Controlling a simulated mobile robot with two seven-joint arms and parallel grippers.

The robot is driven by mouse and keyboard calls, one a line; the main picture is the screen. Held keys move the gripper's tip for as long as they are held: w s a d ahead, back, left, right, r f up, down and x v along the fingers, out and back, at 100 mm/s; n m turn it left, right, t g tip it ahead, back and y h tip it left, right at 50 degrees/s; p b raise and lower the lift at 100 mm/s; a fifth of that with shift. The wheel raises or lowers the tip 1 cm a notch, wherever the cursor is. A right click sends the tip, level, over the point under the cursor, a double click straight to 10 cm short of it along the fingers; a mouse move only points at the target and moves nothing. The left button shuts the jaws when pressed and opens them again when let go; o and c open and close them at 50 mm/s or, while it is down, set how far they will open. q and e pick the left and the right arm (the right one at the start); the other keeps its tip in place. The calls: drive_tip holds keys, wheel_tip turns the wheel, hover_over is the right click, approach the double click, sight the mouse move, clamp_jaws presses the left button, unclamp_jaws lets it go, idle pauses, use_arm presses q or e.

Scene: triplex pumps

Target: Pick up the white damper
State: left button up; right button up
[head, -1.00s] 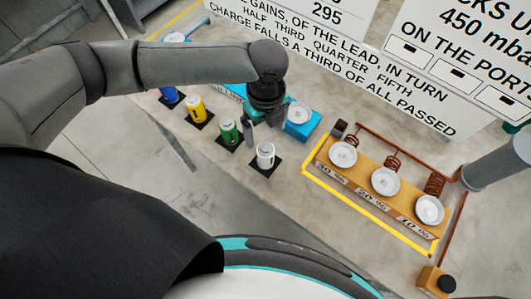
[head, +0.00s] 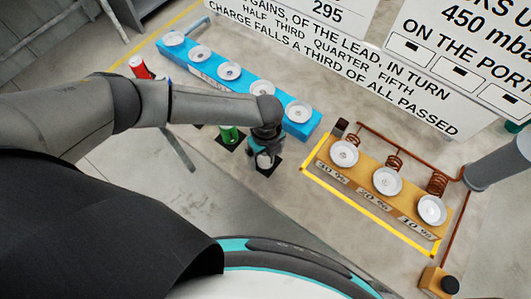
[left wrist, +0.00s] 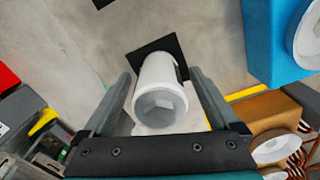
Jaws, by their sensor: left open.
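The white damper (head: 265,160) is a small upright cylinder on a black square pad (head: 276,167), at the near end of the row of dampers. In the left wrist view the white damper (left wrist: 158,88) stands between the two fingers of my left gripper (left wrist: 162,78), with a visible gap on each side. In the head view my left gripper (head: 264,150) is over the damper and partly hides it. The gripper is open and does not hold it. My right gripper is not in view.
A green damper (head: 229,134) stands close to the left, partly under my arm. A red damper (head: 138,67) is farther left. A blue rail (head: 215,80) with several white cups runs behind. A wooden block with white cups (head: 365,180) and copper coils is at right.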

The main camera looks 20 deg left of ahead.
use_arm(q)
drive_tip(key=shift+f, duration=0.6)
drive_tip(key=shift+c, duration=0.2)
clamp_jaws()
